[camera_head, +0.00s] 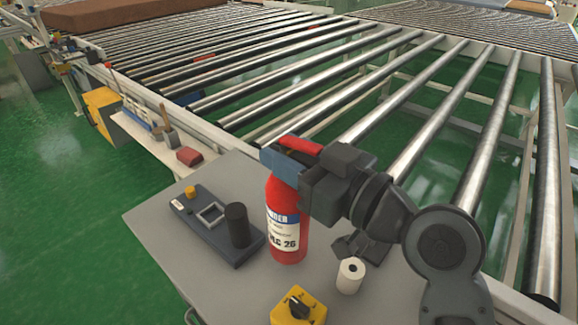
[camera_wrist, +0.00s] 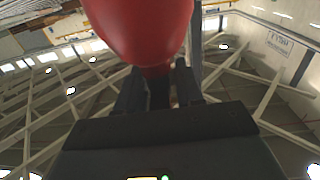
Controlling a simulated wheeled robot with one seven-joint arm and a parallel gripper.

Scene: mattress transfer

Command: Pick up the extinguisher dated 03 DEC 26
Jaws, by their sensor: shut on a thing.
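A red extinguisher (camera_head: 287,238) stands upright at the grey table in the head view. Its white label shows "EC 26" at the end of a line; the start of the line is cut off by the curve. My gripper (camera_head: 290,165) is shut on the extinguisher near its top, at the neck below the red handle. In the wrist view the red body (camera_wrist: 145,30) fills the upper middle, and the fingers of my gripper (camera_wrist: 160,88) close around its neck. I cannot tell whether the base touches the table.
The grey table (camera_head: 150,215) also holds a dark control fixture (camera_head: 205,225) with a black cylinder, a white roll (camera_head: 350,275) and a yellow switch box (camera_head: 298,306). A roller conveyor (camera_head: 330,90) runs behind. A red block (camera_head: 189,156) lies on the conveyor's side ledge.

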